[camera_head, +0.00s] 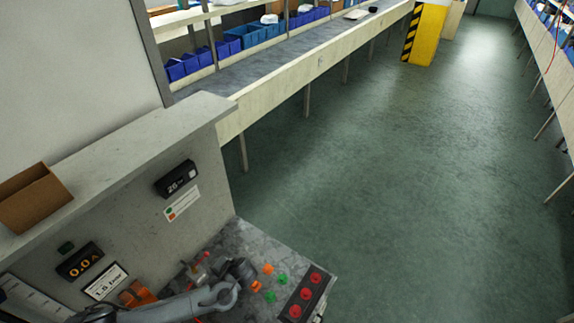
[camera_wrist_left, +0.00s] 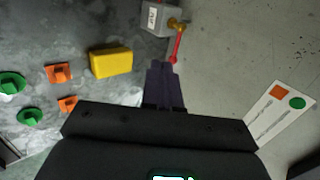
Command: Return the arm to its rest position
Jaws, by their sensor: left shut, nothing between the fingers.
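My left arm comes in from the lower left in the head view, and its dark left gripper (camera_head: 243,270) is low over the grey panel top (camera_head: 300,262). In the left wrist view the gripper's fingers (camera_wrist_left: 164,80) are together with nothing between them. Just beyond the fingertips, in that view, are a red lever (camera_wrist_left: 176,46) on a brass fitting and a grey labelled box (camera_wrist_left: 160,18). I cannot tell whether the fingers touch the lever. My right gripper is in neither view.
Orange (camera_head: 268,269) and green knobs (camera_head: 282,279) and a dark strip of red buttons (camera_head: 305,295) lie right of the gripper. A yellow block (camera_wrist_left: 111,62) shows in the wrist view. An upright wall with displays (camera_head: 80,262) stands behind. A cardboard box (camera_head: 35,205) sits on its ledge.

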